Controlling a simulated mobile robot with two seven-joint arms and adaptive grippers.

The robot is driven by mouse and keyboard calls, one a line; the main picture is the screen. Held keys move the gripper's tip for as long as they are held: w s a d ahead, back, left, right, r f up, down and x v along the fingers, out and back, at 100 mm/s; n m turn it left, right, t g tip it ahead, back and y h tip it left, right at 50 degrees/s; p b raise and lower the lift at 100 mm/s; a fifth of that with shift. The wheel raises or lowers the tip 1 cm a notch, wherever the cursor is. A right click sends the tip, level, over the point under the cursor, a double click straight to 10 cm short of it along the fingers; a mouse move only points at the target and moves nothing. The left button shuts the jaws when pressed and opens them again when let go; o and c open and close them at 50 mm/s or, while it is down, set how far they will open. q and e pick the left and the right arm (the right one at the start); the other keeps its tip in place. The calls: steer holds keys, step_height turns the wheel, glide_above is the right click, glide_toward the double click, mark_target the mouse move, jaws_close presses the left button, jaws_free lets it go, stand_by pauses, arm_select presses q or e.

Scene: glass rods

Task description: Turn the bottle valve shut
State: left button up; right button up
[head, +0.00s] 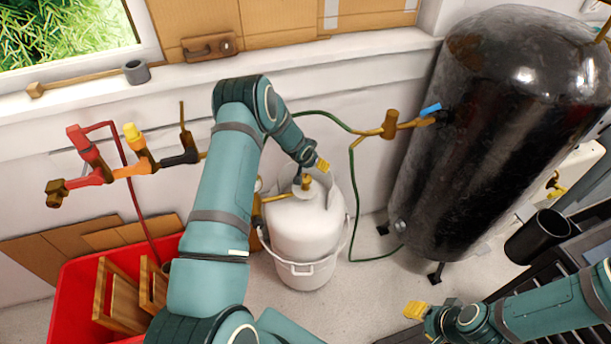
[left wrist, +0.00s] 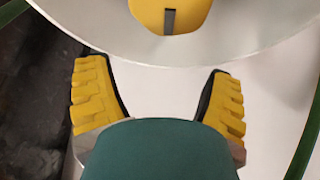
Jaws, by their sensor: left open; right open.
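The white bottle (head: 305,245) stands upright on the floor against the wall. A small yellow-brass valve part (head: 307,183) shows at its top, partly hidden by my left gripper (head: 312,172). In the left wrist view, a yellow knob with a grey mark (left wrist: 170,14) lies at the top edge, inside a white curved rim (left wrist: 255,52). My left gripper (left wrist: 155,80) is open, with a finger on either side and the knob beyond the fingertips. I see nothing between the fingers but white surface. My right gripper (head: 418,311) is open, low at the right, far from the bottle.
A large black tank (head: 480,130) stands right of the bottle. A green hose (head: 352,195) runs beside the bottle. A red crate (head: 75,290) with wooden pieces is at lower left. Red and orange pipe fittings (head: 115,172) are on the wall. Some floor is clear right of the bottle.

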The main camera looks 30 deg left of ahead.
mark_target(306, 177)
arm_select(q)
steer(key=s+r+g+p, duration=0.2)
steer(key=s+r+g, duration=0.35)
steer(key=r, duration=0.65)
steer(key=shift+m+g+h, duration=0.3)
steer(key=shift+m+g, duration=0.1)
steer(key=shift+g, duration=0.05)
steer(key=f, duration=0.4)
steer(key=f+b, duration=0.1)
steer(key=f, duration=0.9)
steer(key=shift+w+d, duration=0.15)
steer(key=shift+d, duration=0.2)
steer(key=c, duration=1.2)
